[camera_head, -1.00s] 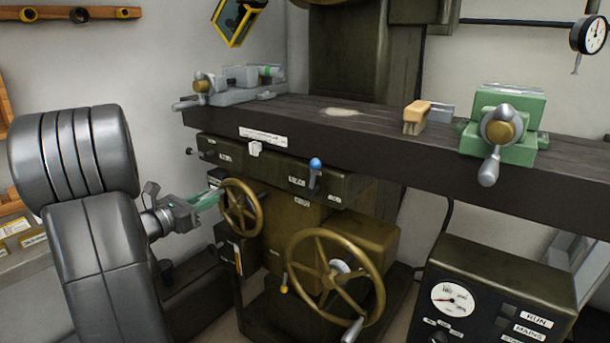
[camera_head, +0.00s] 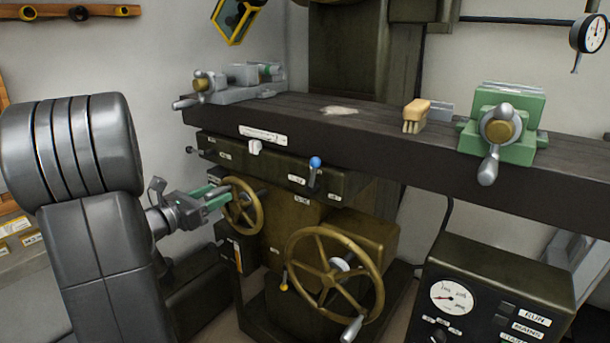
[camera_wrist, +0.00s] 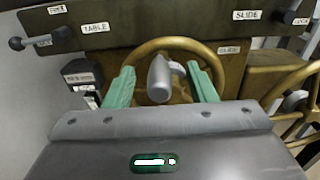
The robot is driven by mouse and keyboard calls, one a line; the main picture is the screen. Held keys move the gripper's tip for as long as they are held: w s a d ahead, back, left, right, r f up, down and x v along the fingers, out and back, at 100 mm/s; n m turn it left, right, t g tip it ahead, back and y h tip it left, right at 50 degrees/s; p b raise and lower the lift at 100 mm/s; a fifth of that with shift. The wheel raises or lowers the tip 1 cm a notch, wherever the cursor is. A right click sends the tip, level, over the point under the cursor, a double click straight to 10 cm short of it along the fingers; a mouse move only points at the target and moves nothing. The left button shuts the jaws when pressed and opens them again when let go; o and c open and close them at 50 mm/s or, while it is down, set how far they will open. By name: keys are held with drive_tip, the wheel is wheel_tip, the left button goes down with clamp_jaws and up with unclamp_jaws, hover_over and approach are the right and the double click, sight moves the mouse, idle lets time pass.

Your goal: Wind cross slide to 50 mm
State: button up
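The smaller brass handwheel (camera_head: 256,218) is on the front of the machine, left of the larger brass handwheel (camera_head: 376,270). In the wrist view, the smaller wheel's rim (camera_wrist: 140,50) arches behind its grey crank handle (camera_wrist: 159,82), which points toward me. My gripper (camera_head: 224,195) is at the left side of this wheel. In the wrist view its green fingers (camera_wrist: 160,72) stand apart, one on each side of the handle, with gaps visible. A label reading SLIDE (camera_wrist: 229,50) is right of the wheel. The wheel's lower part is hidden behind my gripper.
The dark machine table (camera_head: 370,125) overhangs the wheels and carries a green vise (camera_head: 508,112) and a brush (camera_head: 417,111). A blue-knobbed lever (camera_head: 315,172) is above the larger wheel. A control box (camera_head: 480,260) stands at lower right.

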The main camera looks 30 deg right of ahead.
drive_tip(key=v, duration=0.7)
drive_tip(key=shift+a, duration=0.25)
idle(0.3)
drive_tip(key=x, duration=0.7)
drive_tip(key=shift+w+d, duration=0.1)
drive_tip(key=shift+d, duration=0.25)
drive_tip(key=shift+w+a+f, duration=0.2)
drive_tip(key=shift+w, duration=0.2)
drive_tip(key=shift+w+a+f, duration=0.15)
drive_tip(key=shift+w+a, duration=0.05)
drive_tip(key=shift+w, duration=0.15)
